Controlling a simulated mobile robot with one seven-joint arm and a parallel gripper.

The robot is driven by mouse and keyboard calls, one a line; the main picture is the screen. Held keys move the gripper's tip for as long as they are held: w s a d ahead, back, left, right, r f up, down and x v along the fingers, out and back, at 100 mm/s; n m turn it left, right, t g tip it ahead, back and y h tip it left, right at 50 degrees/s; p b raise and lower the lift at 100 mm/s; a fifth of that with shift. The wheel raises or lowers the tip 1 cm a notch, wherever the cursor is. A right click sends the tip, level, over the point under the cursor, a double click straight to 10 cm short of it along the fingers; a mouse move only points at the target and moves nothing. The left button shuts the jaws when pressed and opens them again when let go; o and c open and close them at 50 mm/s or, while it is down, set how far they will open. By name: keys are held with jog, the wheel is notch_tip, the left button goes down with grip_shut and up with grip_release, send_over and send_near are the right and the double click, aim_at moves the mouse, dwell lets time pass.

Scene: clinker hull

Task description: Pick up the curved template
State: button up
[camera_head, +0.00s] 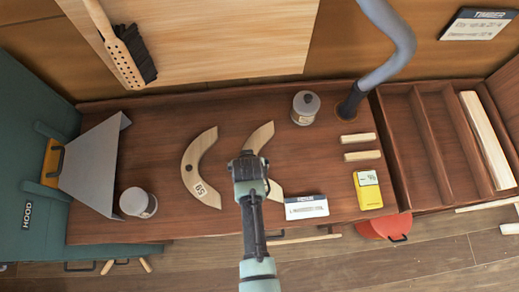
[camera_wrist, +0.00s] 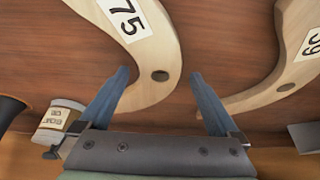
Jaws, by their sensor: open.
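Two pale wooden curved templates lie on the dark bench. One (camera_head: 192,168), a crescent with a number label, lies left of my gripper in the head view; in the wrist view it is at the right (camera_wrist: 290,60), its label partly cut off. The other (camera_head: 262,136) is partly hidden by my gripper (camera_head: 249,160) in the head view.
A grey-lidded jar (camera_head: 305,107) and a grey hose (camera_head: 390,55) stand behind right. A sign card (camera_head: 306,207), wooden strips (camera_head: 360,138) and a yellow device (camera_head: 367,190) lie right. A white can (camera_head: 138,202) and a metal hood (camera_head: 92,165) are left.

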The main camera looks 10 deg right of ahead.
jog(key=shift+c, duration=0.3)
grip_shut()
dwell(0.4)
